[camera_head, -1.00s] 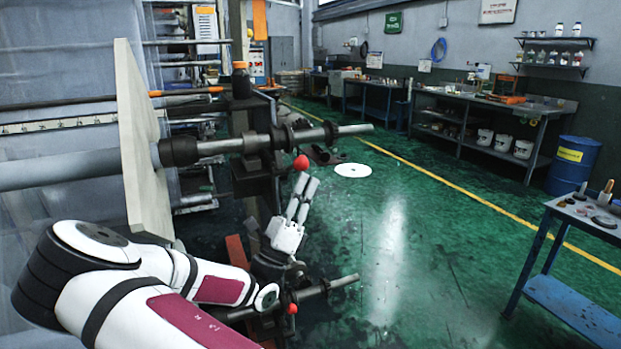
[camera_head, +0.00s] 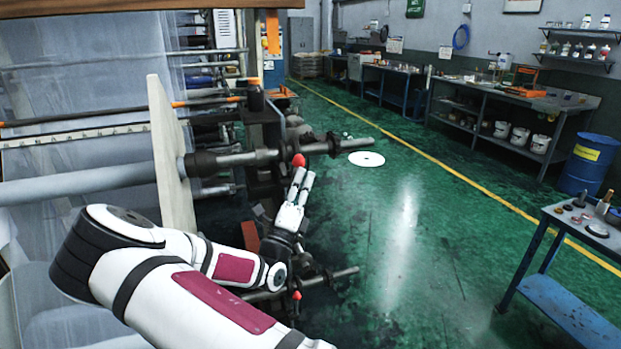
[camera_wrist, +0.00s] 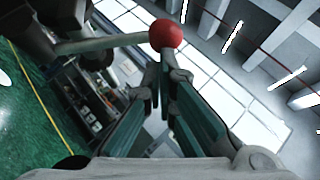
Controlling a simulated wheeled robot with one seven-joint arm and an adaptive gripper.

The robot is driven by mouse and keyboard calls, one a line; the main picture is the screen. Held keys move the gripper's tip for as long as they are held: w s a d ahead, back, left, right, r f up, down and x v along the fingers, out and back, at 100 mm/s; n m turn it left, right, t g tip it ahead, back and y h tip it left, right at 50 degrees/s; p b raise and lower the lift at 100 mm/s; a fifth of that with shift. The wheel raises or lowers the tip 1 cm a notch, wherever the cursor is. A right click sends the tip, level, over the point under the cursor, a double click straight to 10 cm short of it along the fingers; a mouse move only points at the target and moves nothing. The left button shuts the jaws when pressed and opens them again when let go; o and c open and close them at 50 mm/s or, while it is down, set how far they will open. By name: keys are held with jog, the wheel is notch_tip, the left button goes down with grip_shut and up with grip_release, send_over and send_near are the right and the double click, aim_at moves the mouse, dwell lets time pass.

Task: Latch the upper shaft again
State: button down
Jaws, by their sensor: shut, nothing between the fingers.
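The upper shaft (camera_head: 235,158) is a grey metal bar with dark collars, running through a pale upright plate (camera_head: 172,155). A red ball knob (camera_head: 299,160) sits close to the shaft's dark fittings, about level with the shaft. In the wrist view the knob (camera_wrist: 166,35) sits on the end of a pale lever rod (camera_wrist: 100,43). My gripper (camera_head: 303,178) is shut and empty, pointing up just below the knob. In the wrist view its fingertips (camera_wrist: 168,65) meet the knob's lower edge; I cannot tell whether they touch. The latch itself is mostly hidden among dark parts.
A lower shaft (camera_head: 335,275) with another red knob (camera_head: 297,295) lies below my gripper. The dark machine frame (camera_head: 262,130) stands behind. Green floor to the right is open, up to a blue cart (camera_head: 570,300) at the right edge.

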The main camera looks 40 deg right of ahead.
aim_at(301, 165)
jog(key=r+n+y+p, duration=0.1)
jog(key=w+r+n+y+p, duration=0.1)
jog(key=p, duration=0.1)
jog(key=w+r+n+y+p, duration=0.1)
jog(key=n+p, duration=0.1)
jog(key=shift+d+r+y, duration=0.25)
jog(key=shift+d+y, duration=0.1)
jog(key=shift+y, duration=0.05)
jog(key=shift+w+d+r+n+y+p, duration=0.2)
jog(key=shift+w+n+y+p, duration=0.1)
jog(key=shift+w+n+y, duration=0.1)
jog(key=shift+w+d+r+n+y+p, duration=0.1)
jog(key=shift+w+r+n+y+p, duration=0.1)
jog(key=shift+w+n+y+p, duration=0.15)
jog(key=shift+w+d+r, duration=0.1)
jog(key=shift+w+r, duration=0.05)
jog(key=shift+w, duration=0.5)
jog(key=shift+w, duration=0.1)
